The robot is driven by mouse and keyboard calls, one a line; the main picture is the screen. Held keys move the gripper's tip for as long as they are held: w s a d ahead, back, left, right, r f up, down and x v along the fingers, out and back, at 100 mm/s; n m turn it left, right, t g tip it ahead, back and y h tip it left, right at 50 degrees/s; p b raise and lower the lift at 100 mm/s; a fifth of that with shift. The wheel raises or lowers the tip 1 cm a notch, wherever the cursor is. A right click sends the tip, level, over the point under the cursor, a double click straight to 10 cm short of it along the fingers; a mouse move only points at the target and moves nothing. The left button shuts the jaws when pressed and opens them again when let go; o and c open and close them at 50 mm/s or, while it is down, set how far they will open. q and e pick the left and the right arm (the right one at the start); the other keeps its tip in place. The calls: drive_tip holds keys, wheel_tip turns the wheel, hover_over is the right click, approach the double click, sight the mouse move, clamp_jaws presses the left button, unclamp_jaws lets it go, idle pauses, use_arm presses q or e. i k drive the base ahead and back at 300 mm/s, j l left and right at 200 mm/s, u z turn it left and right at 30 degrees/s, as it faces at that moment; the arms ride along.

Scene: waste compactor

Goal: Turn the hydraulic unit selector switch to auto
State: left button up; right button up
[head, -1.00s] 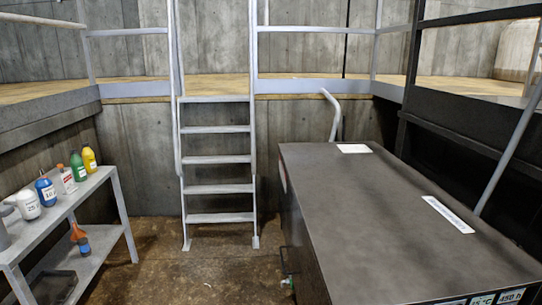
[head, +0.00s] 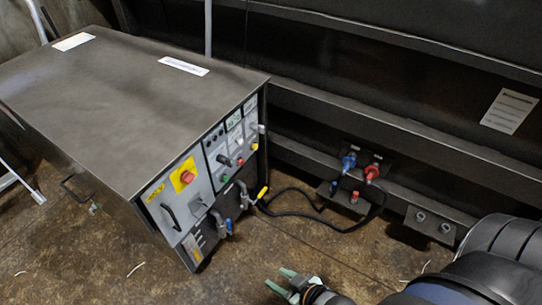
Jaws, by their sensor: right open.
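The hydraulic unit (head: 140,90) is a dark metal cabinet on the left, with its control panel facing right. The upper panel carries several small black knobs, lights and gauges; a black selector knob (head: 223,160) sits there. Its pointer and lettering are too small to read. A red rotary switch on a yellow plate (head: 186,175) is on the left part of the panel. My right gripper (head: 283,281) is low at the bottom edge, with greenish fingertips, open, apart from the panel and in front of it. My left gripper is out of view.
A black cable (head: 292,215) runs from hose fittings (head: 218,222) on the cabinet to blue and red connectors (head: 360,165) on the dark frame. A small bracket (head: 430,225) juts out at right. Brown floor lies free before the panel.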

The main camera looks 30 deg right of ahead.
sight(221, 158)
drive_tip(key=z, duration=0.55)
drive_tip(key=i+l+u, duration=0.7)
drive_tip(key=u, duration=0.15)
